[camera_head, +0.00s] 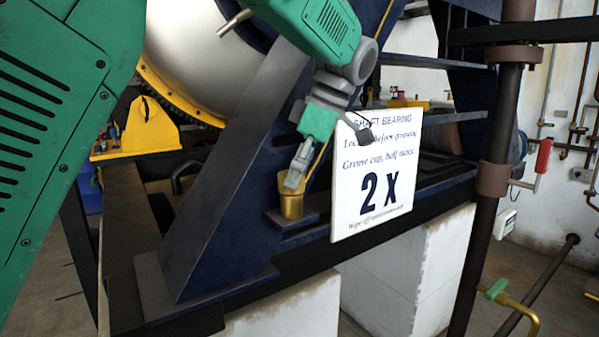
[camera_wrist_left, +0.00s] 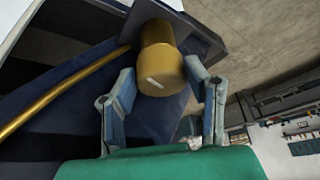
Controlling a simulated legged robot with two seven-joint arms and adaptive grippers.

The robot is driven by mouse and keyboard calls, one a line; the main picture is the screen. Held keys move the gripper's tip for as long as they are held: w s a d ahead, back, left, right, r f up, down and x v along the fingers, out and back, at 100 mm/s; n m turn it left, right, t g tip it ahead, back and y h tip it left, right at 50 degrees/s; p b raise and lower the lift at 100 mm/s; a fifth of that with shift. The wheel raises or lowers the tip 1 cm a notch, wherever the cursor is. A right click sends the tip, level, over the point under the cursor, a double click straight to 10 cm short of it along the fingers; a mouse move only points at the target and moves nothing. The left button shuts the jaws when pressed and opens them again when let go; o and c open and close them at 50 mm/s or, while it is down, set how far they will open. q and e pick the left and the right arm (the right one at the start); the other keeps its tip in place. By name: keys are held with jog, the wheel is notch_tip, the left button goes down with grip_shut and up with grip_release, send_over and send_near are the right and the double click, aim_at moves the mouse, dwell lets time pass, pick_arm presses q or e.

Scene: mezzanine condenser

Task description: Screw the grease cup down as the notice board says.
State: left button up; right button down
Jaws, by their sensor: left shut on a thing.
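The brass grease cup (camera_head: 291,207) stands upright on a small dark ledge of the blue frame. My left gripper (camera_head: 295,178) comes down on it from above and is shut on it. In the left wrist view the cup (camera_wrist_left: 161,48) is between the two fingers (camera_wrist_left: 160,77), and its end face has a short pale mark. The white notice board (camera_head: 376,175), just right of the cup, reads "SHAFT BEARING", a partly covered line on greasing, "Grease cup, half turns", a large "2 X", and a small wipe line. My right gripper is out of view.
A brass pipe (camera_wrist_left: 62,92) runs close beside the cup. A dark vertical pipe (camera_head: 487,170) stands right of the board. A red-handled lever (camera_head: 543,156) is on the far right. White blocks (camera_head: 385,283) are below the frame.

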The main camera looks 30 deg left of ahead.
pick_arm(q)
jog(key=shift+s+a, duration=0.15)
jog(key=shift+a, duration=0.2)
dwell(0.3)
jog(key=m+t, duration=0.1)
jog(key=m, duration=0.1)
jog(key=m+t, duration=0.1)
jog(key=m, duration=0.2)
jog(key=shift+s+r, duration=0.15)
jog(key=m+t, duration=0.1)
jog(key=m, duration=0.3)
jog(key=shift+a+t, duration=0.1)
jog(key=shift+t, duration=0.2)
jog(key=m+t, duration=0.1)
jog(key=m, duration=0.2)
jog(key=shift+m+h, duration=0.3)
jog(key=shift+h, duration=0.1)
jog(key=m+t+h, duration=0.1)
jog(key=m, duration=0.3)
jog(key=shift+m, duration=0.3)
jog(key=m+h, duration=0.2)
jog(key=m, duration=0.2)
jog(key=shift+a+m+t, duration=0.1)
jog(key=shift+m+t, duration=0.2)
jog(key=shift+t, duration=0.1)
